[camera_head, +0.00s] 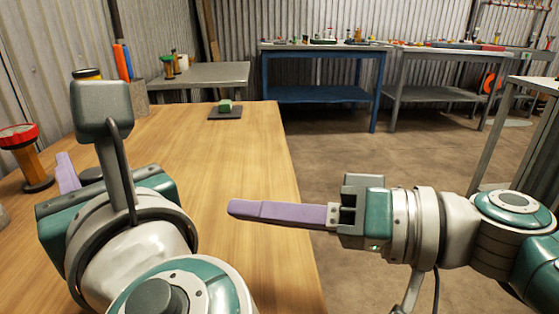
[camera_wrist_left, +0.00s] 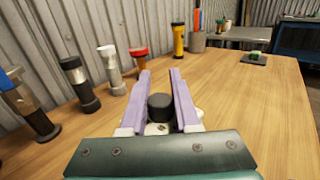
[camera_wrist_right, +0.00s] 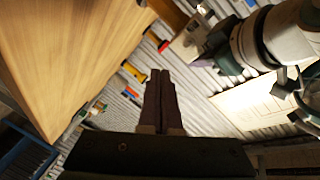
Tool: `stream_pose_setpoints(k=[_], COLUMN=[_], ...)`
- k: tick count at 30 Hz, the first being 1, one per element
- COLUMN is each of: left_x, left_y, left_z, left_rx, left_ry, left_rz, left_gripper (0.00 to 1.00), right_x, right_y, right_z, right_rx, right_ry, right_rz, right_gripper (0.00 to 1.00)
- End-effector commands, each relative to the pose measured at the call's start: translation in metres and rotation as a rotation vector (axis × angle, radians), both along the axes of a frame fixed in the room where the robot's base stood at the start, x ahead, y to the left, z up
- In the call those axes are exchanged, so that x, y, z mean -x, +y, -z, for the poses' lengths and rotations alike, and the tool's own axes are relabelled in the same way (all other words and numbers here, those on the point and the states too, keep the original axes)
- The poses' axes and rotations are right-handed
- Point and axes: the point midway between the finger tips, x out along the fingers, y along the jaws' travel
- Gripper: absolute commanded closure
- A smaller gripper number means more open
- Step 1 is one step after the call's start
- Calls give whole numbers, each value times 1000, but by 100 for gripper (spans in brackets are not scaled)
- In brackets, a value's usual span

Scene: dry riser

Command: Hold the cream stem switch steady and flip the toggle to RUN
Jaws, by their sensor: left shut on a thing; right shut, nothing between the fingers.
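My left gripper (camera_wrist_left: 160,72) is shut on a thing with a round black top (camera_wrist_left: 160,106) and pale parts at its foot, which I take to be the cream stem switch. It stands on the wooden table between the two lilac fingers. In the head view only a dark edge of it (camera_head: 92,175) shows beside one left finger (camera_head: 67,172). Its stem is mostly hidden and I cannot make out the toggle. My right gripper (camera_head: 235,208) is shut and empty, its fingers pointing left over the table's right edge, apart from the switch; it also shows in the right wrist view (camera_wrist_right: 160,75).
Several torch-like things stand along the wall side, among them a red-topped one (camera_head: 20,140) and a silver one (camera_wrist_left: 111,72). A dark mat (camera_head: 218,117) with a green object lies at the table's far end. The wooden table (camera_head: 180,125) is clear between.

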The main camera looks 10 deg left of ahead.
Motion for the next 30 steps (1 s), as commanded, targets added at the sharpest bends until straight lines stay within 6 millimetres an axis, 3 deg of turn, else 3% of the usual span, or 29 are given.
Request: stream_pose_setpoints(k=[3,8,21,22,30], left_x=[0,0,0,0,0], left_y=[0,0,0,0,0], left_z=[0,0,0,0,0], left_rx=[0,0,0,0,1], left_ry=[1,1,1,1,1], left_rz=[0,0,0,0,0], left_gripper=[100,100,100,68,38], right_x=[2,4,5,5,5], right_y=[-17,-29,-31,-31,-31], right_z=[10,15,17,17,16], right_rx=[2,1,0,0,0], right_ry=[1,0,-1,-1,-1], right_rz=[2,1,0,0,0], right_gripper=[100,100,100,100,100])
